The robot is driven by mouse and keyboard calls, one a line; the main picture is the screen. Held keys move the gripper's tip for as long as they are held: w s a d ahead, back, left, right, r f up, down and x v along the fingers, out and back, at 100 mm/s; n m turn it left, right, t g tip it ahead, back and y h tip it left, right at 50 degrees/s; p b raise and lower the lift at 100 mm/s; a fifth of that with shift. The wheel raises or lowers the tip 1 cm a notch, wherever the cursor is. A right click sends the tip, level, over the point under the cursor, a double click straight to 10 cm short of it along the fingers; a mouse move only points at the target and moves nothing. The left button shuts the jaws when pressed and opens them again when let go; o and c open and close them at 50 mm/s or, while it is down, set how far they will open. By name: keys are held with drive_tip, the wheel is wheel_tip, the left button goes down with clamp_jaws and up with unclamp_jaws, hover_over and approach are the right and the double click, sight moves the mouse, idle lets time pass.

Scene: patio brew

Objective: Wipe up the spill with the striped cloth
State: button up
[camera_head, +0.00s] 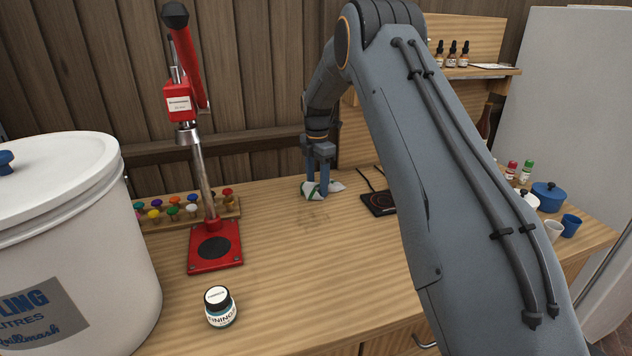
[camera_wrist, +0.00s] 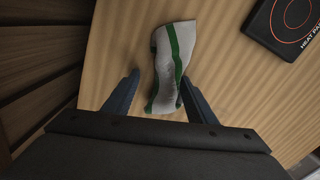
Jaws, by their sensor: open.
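The striped cloth (camera_head: 311,190), white with green stripes, lies crumpled on the wooden counter in the head view. It also shows in the wrist view (camera_wrist: 176,62), where its lower end lies between my two fingers. My gripper (camera_head: 317,181) points down over the cloth. In the wrist view my gripper (camera_wrist: 158,90) has its fingers spread apart, with a gap on the left side of the cloth and the right finger close beside it. A faint darker patch, perhaps the spill (camera_head: 314,213), shows on the counter just in front of the cloth.
A black heat pad (camera_head: 378,204) lies right of the cloth. A red bench capper (camera_head: 215,246), a rack of coloured caps (camera_head: 172,212), a labelled jar (camera_head: 220,308) and a large white bucket (camera_head: 70,240) stand to the left. The counter's middle is clear.

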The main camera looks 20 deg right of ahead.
clamp_jaws()
idle(0.3)
drive_tip(key=shift+f, duration=0.25)
drive_tip(key=shift+r, duration=0.25)
drive_tip(key=shift+r+p, duration=0.15)
drive_tip(key=shift+p, duration=0.4)
